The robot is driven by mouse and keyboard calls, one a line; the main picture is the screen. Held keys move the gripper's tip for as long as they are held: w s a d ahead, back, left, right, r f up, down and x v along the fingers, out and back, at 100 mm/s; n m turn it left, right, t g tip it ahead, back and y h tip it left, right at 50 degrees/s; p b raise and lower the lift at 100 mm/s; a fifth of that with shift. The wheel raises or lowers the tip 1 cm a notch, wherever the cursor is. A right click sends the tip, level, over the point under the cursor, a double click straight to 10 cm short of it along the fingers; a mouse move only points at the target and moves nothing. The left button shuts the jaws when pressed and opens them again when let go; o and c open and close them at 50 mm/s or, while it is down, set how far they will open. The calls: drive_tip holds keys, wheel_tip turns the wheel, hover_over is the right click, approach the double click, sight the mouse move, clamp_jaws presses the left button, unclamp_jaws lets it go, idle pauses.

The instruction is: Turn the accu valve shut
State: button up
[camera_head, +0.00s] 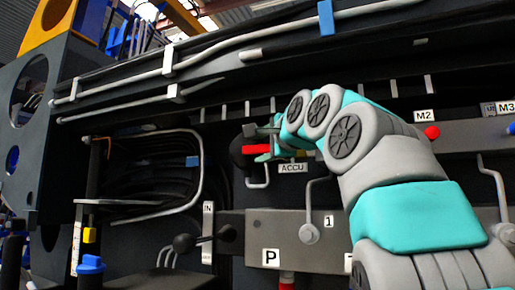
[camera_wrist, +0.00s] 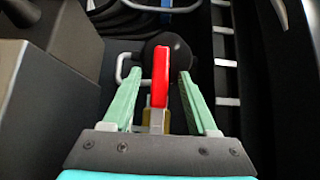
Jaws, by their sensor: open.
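The accu valve has a red lever handle (camera_wrist: 160,76) and a dark round body (camera_wrist: 168,52) behind it in the wrist view. My gripper (camera_wrist: 157,88) is open, with one green finger on each side of the red lever. Gaps show between the lever and both fingers. In the head view the red lever (camera_head: 253,139) shows beside the black valve body (camera_head: 240,153), above the "ACCU" label (camera_head: 292,168). My gripper (camera_head: 268,150) is at the lever there, and my arm hides part of that area.
A grey manifold block (camera_head: 240,245) labelled "P" sits below the valve. A black lever knob (camera_head: 184,243) stands to its left. A bent metal pipe (camera_head: 202,165) and black hoses (camera_head: 155,165) lie left of the valve. A red knob (camera_head: 432,132) is by the "M2" label.

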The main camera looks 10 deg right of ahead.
drive_tip(key=shift+w+a+r, duration=0.1)
drive_tip(key=shift+w+a, duration=0.05)
drive_tip(key=shift+w, duration=0.8)
drive_tip(key=shift+w+a, duration=0.1)
drive_tip(key=shift+w, duration=0.35)
clamp_jaws()
drive_tip(key=shift+f, duration=0.2)
